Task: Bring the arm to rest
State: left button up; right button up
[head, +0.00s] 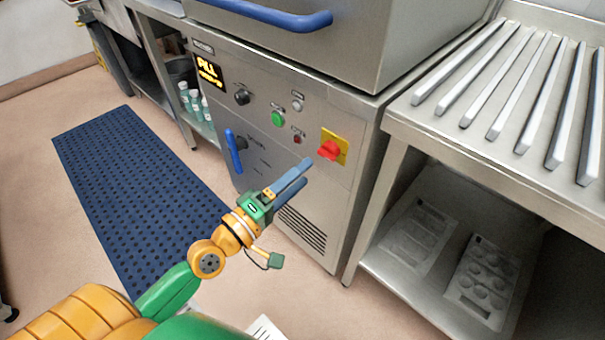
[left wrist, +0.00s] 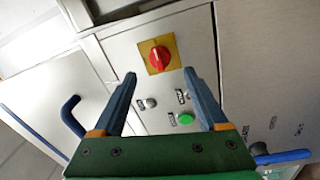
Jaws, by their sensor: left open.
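My left arm (head: 208,258), yellow and green, reaches up from the lower left in the head view. Its gripper (head: 301,175) is open, with blue-grey fingers and nothing between them. The fingers point at the steel machine's control panel, near the red rotary switch on a yellow plate (head: 331,150). In the left wrist view the open gripper (left wrist: 159,82) frames the panel, with the red switch (left wrist: 159,58) beyond the fingertips. The switch appears apart from the fingers. My right gripper is not in view.
The panel has a lit display (head: 208,72), a black knob (head: 242,97), a green button (head: 278,118) and a blue lever (head: 234,152). A slatted steel table (head: 440,137) stands at right, trays on its lower shelf. A blue mat (head: 140,190) covers floor at left.

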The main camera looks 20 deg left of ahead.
pick_arm(q)
jog(key=s+a+f+m+g+y, duration=0.2)
jog(key=f, duration=0.8)
jog(key=s+a+f+m+g+y, duration=0.1)
jog(key=s+f+g, duration=0.15)
jog(key=f, duration=0.65)
jog(key=s+a+f+m+g+y, duration=0.2)
jog(key=f+g, duration=0.1)
jog(key=f, duration=0.7)
jog(key=s+f+m+g, duration=0.4)
jog(key=s+f, duration=0.6)
jog(key=s+d+f+m+g+y, duration=0.15)
jog(key=s+f+m+g, duration=0.35)
jog(key=s, duration=0.9)
notch_tip(320, 180, up, 18)
jog(key=s+p, duration=0.1)
jog(key=p, duration=1.8)
jog(key=shift+s+d, duration=0.25)
jog(key=shift+d, duration=0.2)
jog(key=shift+r+p, duration=0.1)
jog(key=shift+p, duration=0.2)
